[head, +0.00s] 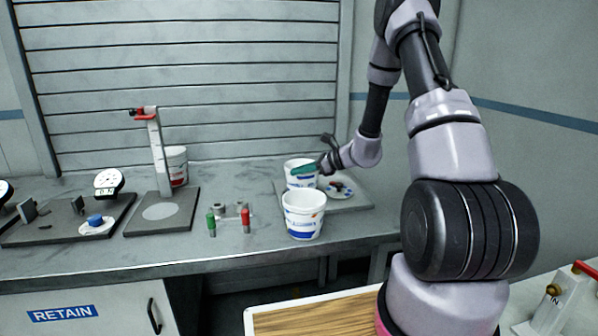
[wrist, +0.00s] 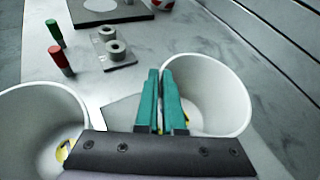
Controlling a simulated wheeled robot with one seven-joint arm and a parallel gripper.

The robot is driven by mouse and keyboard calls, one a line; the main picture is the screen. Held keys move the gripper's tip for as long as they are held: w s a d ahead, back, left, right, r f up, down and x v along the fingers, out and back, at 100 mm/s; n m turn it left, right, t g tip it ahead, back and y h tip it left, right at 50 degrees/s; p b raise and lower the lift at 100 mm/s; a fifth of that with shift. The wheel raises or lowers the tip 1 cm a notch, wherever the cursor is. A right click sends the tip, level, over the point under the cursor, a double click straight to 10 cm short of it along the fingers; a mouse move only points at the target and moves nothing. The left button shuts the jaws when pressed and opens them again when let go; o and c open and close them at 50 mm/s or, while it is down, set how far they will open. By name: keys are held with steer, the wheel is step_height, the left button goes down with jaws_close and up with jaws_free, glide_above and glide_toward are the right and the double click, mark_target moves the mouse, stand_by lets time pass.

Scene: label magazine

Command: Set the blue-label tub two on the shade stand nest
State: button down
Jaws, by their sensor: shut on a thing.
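In the wrist view the teal fingers (wrist: 162,90) pinch the near-left wall of this open, empty-looking tub (wrist: 225,95). I cannot tell whether it is lifted. The upright stand (head: 158,150) has a red top and a pale round nest (head: 160,211), which is bare.
Another white tub with a red mark (head: 177,166) stands behind the stand. Dial gauges (head: 109,182) are at left. A grey plate (head: 345,200) lies at right.

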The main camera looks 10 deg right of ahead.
steer(key=c, duration=1)
jaws_free()
